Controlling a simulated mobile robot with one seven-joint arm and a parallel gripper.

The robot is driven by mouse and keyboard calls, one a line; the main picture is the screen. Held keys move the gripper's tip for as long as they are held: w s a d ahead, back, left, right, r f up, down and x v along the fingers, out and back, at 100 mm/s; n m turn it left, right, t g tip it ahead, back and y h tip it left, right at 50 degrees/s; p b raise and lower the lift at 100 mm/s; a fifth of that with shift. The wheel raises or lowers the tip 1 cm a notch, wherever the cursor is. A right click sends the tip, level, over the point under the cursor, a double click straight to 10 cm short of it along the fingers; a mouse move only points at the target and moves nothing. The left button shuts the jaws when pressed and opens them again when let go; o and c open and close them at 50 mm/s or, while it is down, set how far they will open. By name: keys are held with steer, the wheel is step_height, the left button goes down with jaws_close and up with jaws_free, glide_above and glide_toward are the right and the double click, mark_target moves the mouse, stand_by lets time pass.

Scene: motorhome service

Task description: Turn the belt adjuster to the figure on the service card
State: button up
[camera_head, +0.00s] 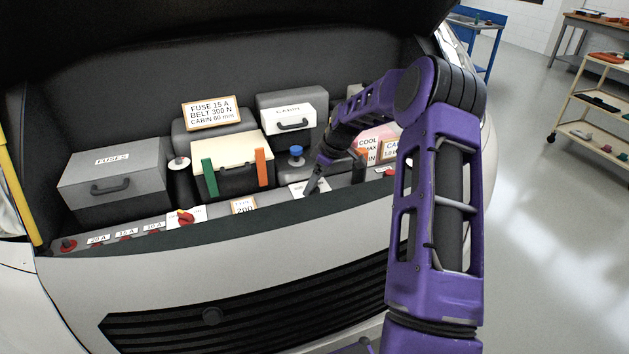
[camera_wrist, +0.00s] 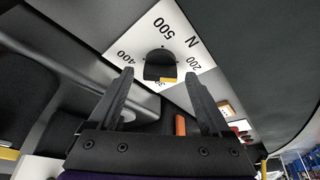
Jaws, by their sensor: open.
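The service card (camera_head: 211,112) stands at the back of the bay and reads "FUSE 15 A, BELT 300 N, CABIN 60 mm". The belt adjuster is a black knob (camera_wrist: 159,66) on a white scale plate (camera_wrist: 150,27) marked N, with 200, 400 and 500 readable. A yellow mark on the knob faces a partly hidden figure starting with 3. The plate also shows in the head view (camera_head: 297,189), partly behind my gripper (camera_head: 314,182). In the wrist view my gripper (camera_wrist: 159,74) is open, its fingertips either side of the knob; contact cannot be told.
A red knob (camera_head: 186,217) on another white plate and a "200" label (camera_head: 243,206) lie left along the ledge. Behind stand the fuses box (camera_head: 115,180), a cream-lidded box with green and orange clips (camera_head: 232,150), a blue cap (camera_head: 296,152) and the cabin box (camera_head: 288,120).

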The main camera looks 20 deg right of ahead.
jaws_close()
stand_by(0.3)
steer(key=shift+m, duration=0.3)
steer(key=m+h+b, duration=0.1)
steer(key=m+b, duration=0.1)
steer(key=shift+a+f+m+t, duration=0.1)
steer(key=shift+m+t, duration=0.3)
steer(key=m+h+b, duration=0.1)
steer(key=m, duration=0.1)
steer(key=m+h+b, duration=0.1)
steer(key=m, duration=0.2)
steer(key=shift+a+t, duration=0.2)
steer(key=shift+t, duration=0.1)
steer(key=m+h, duration=0.1)
steer(key=m, duration=0.3)
steer(key=shift+a+m+h, duration=0.1)
steer(key=shift+m+h, duration=0.3)
steer(key=shift+m+g+h+p, duration=0.15)
steer(key=shift+m+g+h, duration=0.2)
steer(key=shift+m, duration=0.8)
steer(key=shift+m+g+h+p, duration=0.2)
steer(key=shift+m+h, duration=0.25)
steer(key=shift+m, duration=0.7)
